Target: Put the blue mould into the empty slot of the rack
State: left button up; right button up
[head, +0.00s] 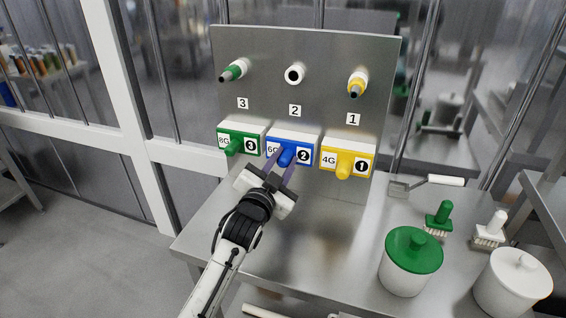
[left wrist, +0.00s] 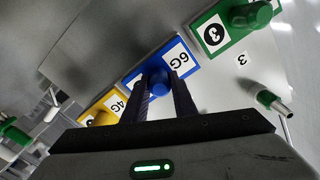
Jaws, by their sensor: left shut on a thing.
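The blue mould (head: 304,143) carries labels "6G" and a black "2". It sits in the middle of the rack (head: 320,85), under the number 2, between the green mould (head: 251,140) and the yellow mould (head: 358,160). My left gripper (head: 282,163) is shut on the blue mould's rounded handle. In the left wrist view the two dark fingers (left wrist: 158,98) lie on either side of the blue handle (left wrist: 157,79). The mould looks level with its neighbours; whether it is fully seated is hidden. My right gripper is not in view.
Above the moulds, nozzles stick out of the panel: green (head: 234,70), white (head: 294,74), yellow (head: 357,84). On the steel table (head: 325,235) at the right stand a green-lidded tub (head: 408,275), a white tub (head: 512,285), two brushes and a scraper.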

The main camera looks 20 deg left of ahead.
pick_arm(q)
jog(key=shift+r, duration=0.2)
dwell(0.6)
jog(key=o, duration=1.1)
jog(key=shift+w, duration=0.1)
jog(key=shift+o, duration=1.4)
jog(key=shift+f, duration=0.3)
jog(key=shift+r, duration=0.15)
